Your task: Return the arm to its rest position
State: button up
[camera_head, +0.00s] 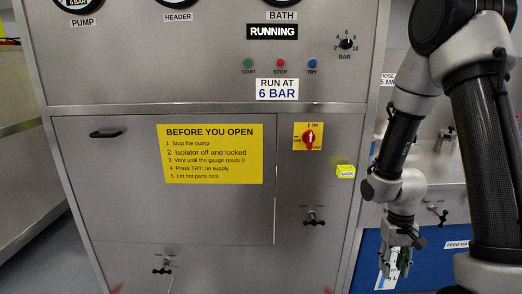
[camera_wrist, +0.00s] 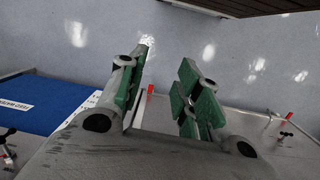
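My arm reaches down along the right side of the head view, in front of the bench right of the cabinet. My gripper (camera_head: 402,258) hangs low there with its fingers downward, apart from the cabinet front. In the wrist view, my gripper (camera_wrist: 166,62) shows two green-padded fingers spread apart, with nothing between them. Part of the blue panel behind it is hidden by the gripper and arm.
The steel cabinet carries a yellow notice (camera_head: 210,154), a red isolator switch (camera_head: 309,137) on a yellow plate, a yellow lock (camera_head: 346,171) and a RUNNING sign (camera_head: 272,32). A blue panel (camera_head: 373,245) is below the bench. Grey floor (camera_wrist: 230,55) shows in the wrist view.

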jog(key=s+r+t, duration=0.3)
jog(key=s+r, duration=0.3)
jog(key=r, duration=0.8)
jog(key=s+r+n+t, duration=0.1)
jog(key=s+r+t, duration=0.2)
jog(key=r, duration=1.2)
jog(key=s, duration=0.3)
jog(key=shift+s+a+r+y, duration=0.2)
jog(key=shift+a+r+y, duration=0.05)
jog(key=shift+y, duration=0.05)
